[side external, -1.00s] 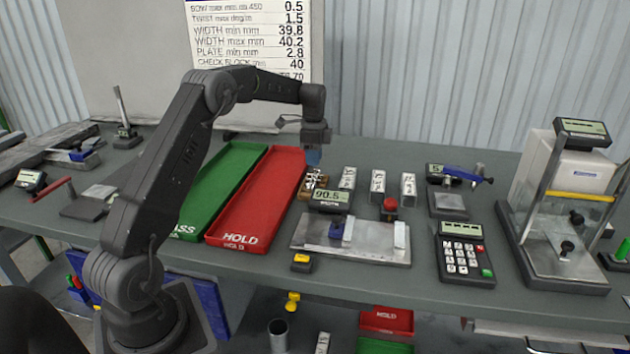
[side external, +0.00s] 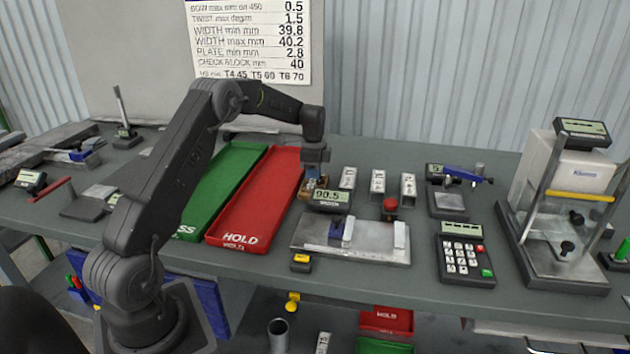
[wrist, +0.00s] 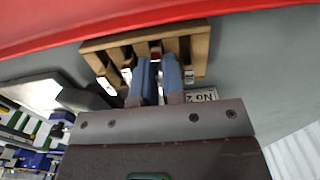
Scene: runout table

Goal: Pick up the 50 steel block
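A small wooden rack (wrist: 200,50) with slots holds several small steel blocks in the wrist view. A pale block (wrist: 107,86) shows at its left end and another (wrist: 126,75) beside it. I cannot read a 50 on any block. My gripper (wrist: 158,65) points down into the middle of the rack. Its two blue fingers stand slightly apart, with a narrow gap between them. A block in the gap is mostly hidden by the fingers, and no firm grip on it shows. In the side view my gripper (side external: 316,172) is low over the rack (side external: 307,193).
The red HOLD tray (side external: 262,200) lies just left of the rack, with the green tray (side external: 222,180) beyond it. A display reading 90.5 (side external: 327,198) stands close in front of the rack. Several metal profile pieces (side external: 377,182) stand to the right.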

